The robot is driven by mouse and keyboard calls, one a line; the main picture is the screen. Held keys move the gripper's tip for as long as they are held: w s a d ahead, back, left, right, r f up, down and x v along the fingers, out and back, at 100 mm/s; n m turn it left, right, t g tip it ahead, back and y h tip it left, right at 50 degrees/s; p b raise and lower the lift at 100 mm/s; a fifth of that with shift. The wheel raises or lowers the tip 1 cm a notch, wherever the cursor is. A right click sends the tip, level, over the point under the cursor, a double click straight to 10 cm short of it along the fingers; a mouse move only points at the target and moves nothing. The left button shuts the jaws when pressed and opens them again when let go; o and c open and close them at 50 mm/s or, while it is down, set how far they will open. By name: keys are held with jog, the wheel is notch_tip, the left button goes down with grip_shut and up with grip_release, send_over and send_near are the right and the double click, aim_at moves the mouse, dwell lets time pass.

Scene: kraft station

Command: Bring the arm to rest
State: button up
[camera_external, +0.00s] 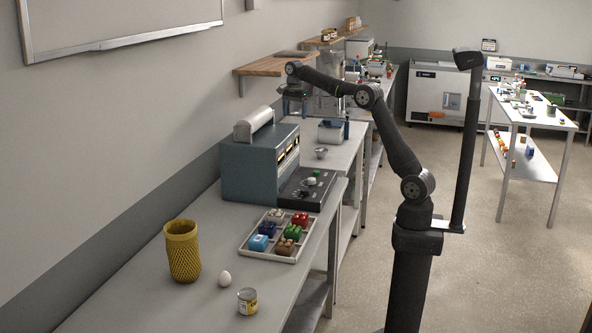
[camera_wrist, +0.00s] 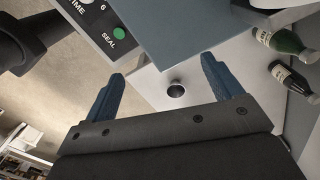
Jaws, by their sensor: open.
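My arm reaches up and to the left in the external view, over the bench. My gripper (camera_external: 294,100) hangs above the bench beyond the blue-grey machine, small and dark in that view. In the wrist view my gripper (camera_wrist: 160,88) has its two blue fingers spread wide apart, with nothing between them. A small metal bowl (camera_wrist: 176,89) lies well below, seen between the fingers; it also shows in the external view (camera_external: 321,153).
The blue-grey machine (camera_external: 258,170) with its control panel (camera_wrist: 102,30) stands near the gripper. Two dark bottles (camera_wrist: 286,44) stand at right in the wrist view. A wooden shelf (camera_external: 270,66) is on the wall.

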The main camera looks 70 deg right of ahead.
jog(key=w+a+r+n, duration=0.1)
jog(key=a+r+n, duration=0.2)
jog(key=a, duration=0.8)
jog(key=w+a+r+n, duration=0.1)
jog(key=a+r+n, duration=0.2)
jog(key=a, duration=0.8)
jog(key=shift+r, duration=0.65)
